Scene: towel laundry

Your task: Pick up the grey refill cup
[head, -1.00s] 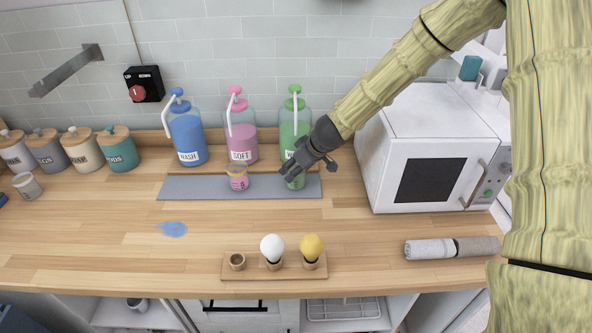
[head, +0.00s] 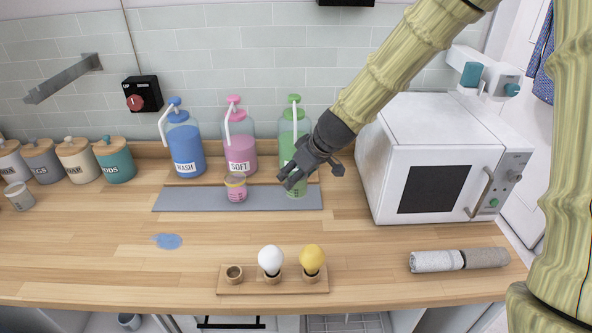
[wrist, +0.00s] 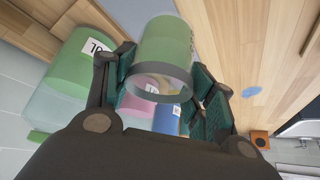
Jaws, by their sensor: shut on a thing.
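A clear cup with a grey rim and green contents (head: 297,189) is at the grey mat (head: 265,200), in front of the green bottle. My gripper (head: 292,178) is shut on this cup. In the wrist view the green cup (wrist: 163,50) sits between the dark green finger pads of my gripper (wrist: 166,78), its grey rim towards the camera. In the head view my fingers hide its upper part. I cannot tell whether its base touches the mat. Another greyish cup (head: 19,196) with a label stands at the far left, apart from my gripper.
A pink cup (head: 235,190) stands on the mat to the left. Blue (head: 186,150), pink (head: 240,153) and green (head: 287,135) pump bottles stand behind. A microwave (head: 432,180) is at right. A bulb rack (head: 250,287) and rolled towels (head: 437,260) are in front; a blue puddle lies left.

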